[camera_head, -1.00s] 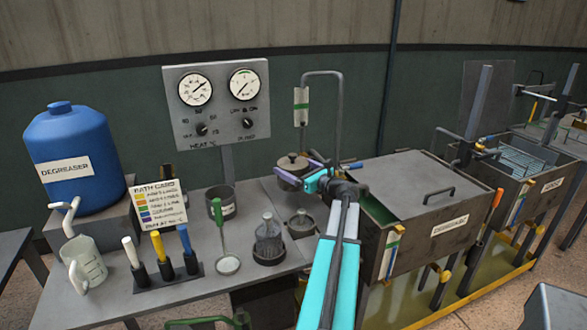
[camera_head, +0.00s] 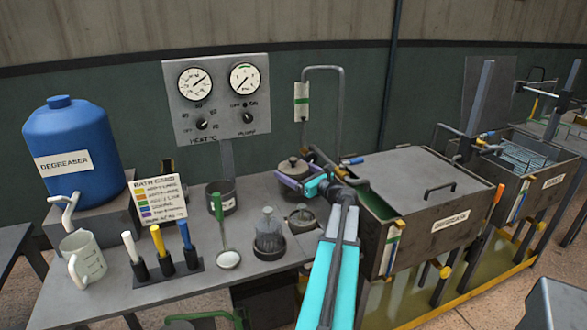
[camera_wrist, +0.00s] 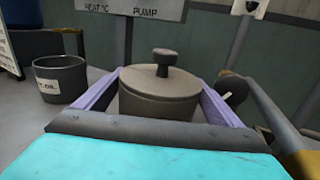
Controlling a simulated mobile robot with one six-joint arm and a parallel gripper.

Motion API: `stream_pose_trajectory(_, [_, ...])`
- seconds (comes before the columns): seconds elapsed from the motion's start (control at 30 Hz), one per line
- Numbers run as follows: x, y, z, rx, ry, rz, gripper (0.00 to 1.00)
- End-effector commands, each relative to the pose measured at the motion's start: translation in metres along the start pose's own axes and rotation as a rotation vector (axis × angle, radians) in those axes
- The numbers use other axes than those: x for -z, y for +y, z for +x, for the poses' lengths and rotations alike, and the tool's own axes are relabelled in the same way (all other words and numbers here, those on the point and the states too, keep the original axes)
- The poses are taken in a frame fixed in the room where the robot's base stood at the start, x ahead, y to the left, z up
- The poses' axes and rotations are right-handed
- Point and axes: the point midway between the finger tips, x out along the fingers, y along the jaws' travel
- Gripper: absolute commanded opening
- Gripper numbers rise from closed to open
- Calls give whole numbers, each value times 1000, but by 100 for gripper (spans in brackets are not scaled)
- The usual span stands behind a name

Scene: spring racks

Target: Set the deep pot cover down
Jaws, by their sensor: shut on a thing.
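The deep pot cover (camera_head: 291,165) is a dark grey-brown round lid with tall sides and a knob on top. It is upright over the back right part of the bench (camera_head: 232,271). It also shows in the wrist view (camera_wrist: 160,98), knob up, between the two purple jaws. My gripper (camera_head: 296,180) is shut on its sides. The lower edge of the cover is hidden by my gripper, so I cannot tell whether it touches the bench.
A dark labelled mug (camera_head: 220,197) stands left of the cover. The degreaser tank (camera_head: 425,238) is close on the right. A gauge panel (camera_head: 222,100) rises behind.

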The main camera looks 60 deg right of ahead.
Motion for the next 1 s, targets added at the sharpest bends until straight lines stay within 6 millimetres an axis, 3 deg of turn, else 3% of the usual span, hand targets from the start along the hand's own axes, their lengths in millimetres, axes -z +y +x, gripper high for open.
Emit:
stream_pose_trajectory(0.4, [26, 0, 0, 0, -1, 0, 52])
stream_pose_trajectory(1.0, [29, -1, -1, 1, -2, 0, 52])
